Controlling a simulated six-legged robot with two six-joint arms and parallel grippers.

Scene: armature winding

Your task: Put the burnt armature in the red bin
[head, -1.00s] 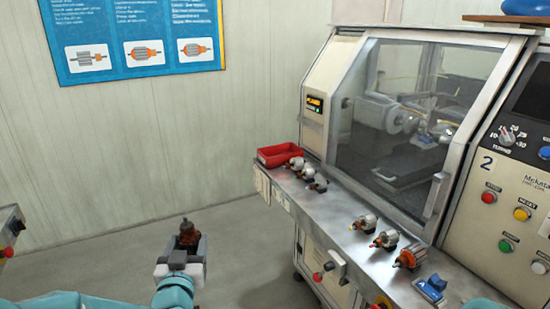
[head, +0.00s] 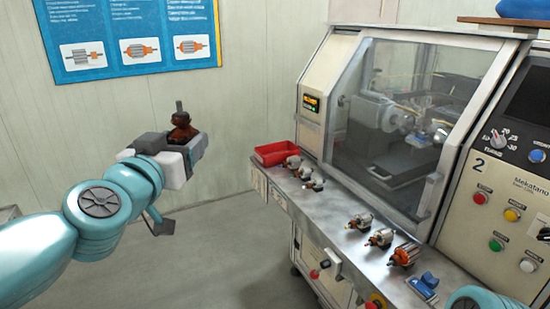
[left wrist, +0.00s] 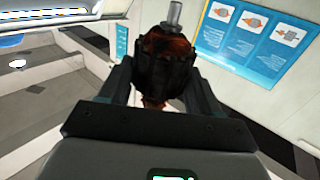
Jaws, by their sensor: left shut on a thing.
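The burnt armature (head: 181,127) is dark brown with a metal shaft pointing up. My left gripper (head: 178,141) is shut on it and holds it in the air, left of the machine. In the left wrist view the armature (left wrist: 166,65) sits upright between the two fingers of my left gripper (left wrist: 163,88). The red bin (head: 277,152) stands at the far left end of the machine's metal ledge, to the right of the held armature and lower. Its inside is only partly visible. My right gripper is not in view.
Several armatures lie on the ledge (head: 335,208): a group (head: 305,172) beside the red bin and a row nearer, ending in a copper-coloured one (head: 404,254). A blue holder (head: 423,285) sits near the front. The winding machine's glass door (head: 400,115) rises behind the ledge.

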